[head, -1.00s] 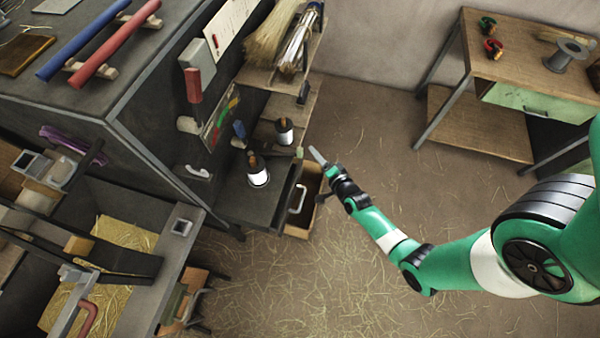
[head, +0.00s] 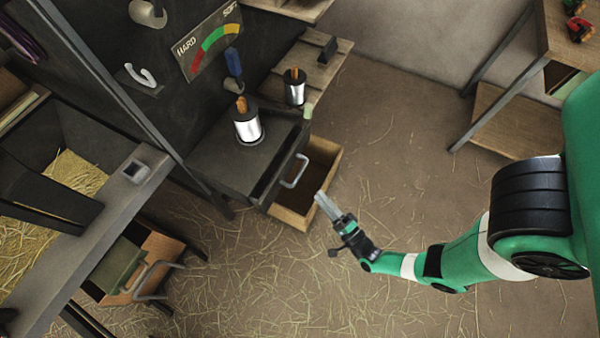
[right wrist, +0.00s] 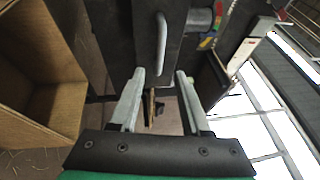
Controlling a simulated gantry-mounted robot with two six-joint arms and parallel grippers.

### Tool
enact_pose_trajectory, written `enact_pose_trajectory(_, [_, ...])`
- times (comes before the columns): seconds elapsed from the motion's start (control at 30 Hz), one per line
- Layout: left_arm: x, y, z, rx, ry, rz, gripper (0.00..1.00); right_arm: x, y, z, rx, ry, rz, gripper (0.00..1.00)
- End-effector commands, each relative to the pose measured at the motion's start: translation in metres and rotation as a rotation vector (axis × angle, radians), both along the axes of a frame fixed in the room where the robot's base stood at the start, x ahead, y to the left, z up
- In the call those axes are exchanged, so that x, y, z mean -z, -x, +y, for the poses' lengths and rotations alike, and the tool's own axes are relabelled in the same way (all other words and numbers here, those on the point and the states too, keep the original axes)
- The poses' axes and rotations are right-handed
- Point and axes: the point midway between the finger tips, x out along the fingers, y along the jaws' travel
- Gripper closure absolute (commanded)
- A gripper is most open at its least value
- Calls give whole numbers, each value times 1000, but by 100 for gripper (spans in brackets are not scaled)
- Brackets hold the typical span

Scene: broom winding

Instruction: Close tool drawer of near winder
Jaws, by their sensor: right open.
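The wooden drawer (head: 326,165) stands open low on the near winder, under the dark shelf (head: 230,160). Its inside looks empty and dark. A pale bar handle (head: 294,171) sits on the dark front panel beside it. In the right wrist view the open fingers (right wrist: 160,80) hold nothing. The handle (right wrist: 162,43) is beyond the fingertips there, and a wooden box (right wrist: 35,75) is at the left. My left gripper is out of view.
A second wooden drawer with a handle (head: 158,277) juts out at lower left. A wooden table (head: 515,120) stands at right. The straw-strewn floor (head: 280,290) is clear.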

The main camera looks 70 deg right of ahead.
Motion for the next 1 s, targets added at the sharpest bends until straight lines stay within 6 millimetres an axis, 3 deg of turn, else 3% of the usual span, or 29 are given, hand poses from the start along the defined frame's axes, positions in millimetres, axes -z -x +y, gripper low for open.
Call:
enact_pose_trajectory(0.17, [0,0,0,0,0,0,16,-5,-18,-15,11,3,-3,53])
enact_pose_trajectory(0.5, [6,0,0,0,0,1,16,-16,-81,-50,2,2,-3,53])
enact_pose_trajectory(0.9, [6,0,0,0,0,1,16,-19,-93,-56,1,2,1,53])
enact_pose_trajectory(1.0, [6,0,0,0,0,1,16,-19,-93,-56,1,2,0,67])
